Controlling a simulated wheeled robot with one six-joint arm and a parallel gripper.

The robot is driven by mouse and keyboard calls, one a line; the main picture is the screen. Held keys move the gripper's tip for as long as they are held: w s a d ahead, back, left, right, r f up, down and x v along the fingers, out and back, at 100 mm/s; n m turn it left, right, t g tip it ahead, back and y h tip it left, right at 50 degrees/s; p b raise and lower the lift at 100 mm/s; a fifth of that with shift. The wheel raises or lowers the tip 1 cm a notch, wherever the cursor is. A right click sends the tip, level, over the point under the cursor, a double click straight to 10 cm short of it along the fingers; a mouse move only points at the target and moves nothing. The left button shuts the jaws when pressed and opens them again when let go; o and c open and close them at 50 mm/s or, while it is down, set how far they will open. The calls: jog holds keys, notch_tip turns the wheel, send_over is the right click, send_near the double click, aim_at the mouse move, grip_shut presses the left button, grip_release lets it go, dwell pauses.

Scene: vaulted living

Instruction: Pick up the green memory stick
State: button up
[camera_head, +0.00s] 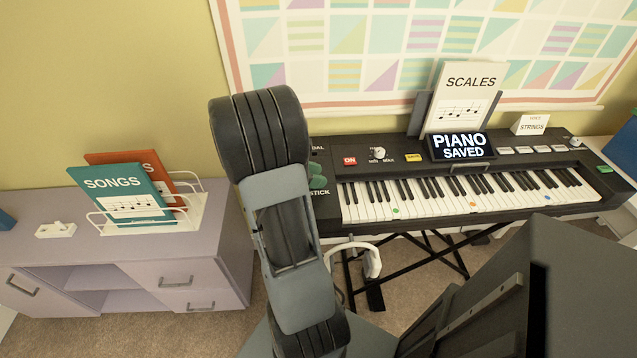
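A small green block (605,169) lies at the right end of the black keyboard (330,158). Green rounded shapes (318,182) show at the keyboard's left end, beside a partly covered label ending in "STICK". My arm hides part of that left end. I cannot tell for sure which green thing is the memory stick. My arm rises through the middle of the view, in front of the keyboard's left edge. My gripper is not visible, so its state and anything in it are hidden.
The keyboard's screen (462,147) reads "PIANO SAVED", with a "SCALES" sheet (465,95) behind it. White headphones (373,262) hang below the keyboard's front. A lavender cabinet (215,235) at left bears a white rack with a "SONGS" book (120,185) and a small white object (55,230).

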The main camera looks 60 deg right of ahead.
grip_shut()
jog(key=shift+r, duration=0.1)
dwell(0.3)
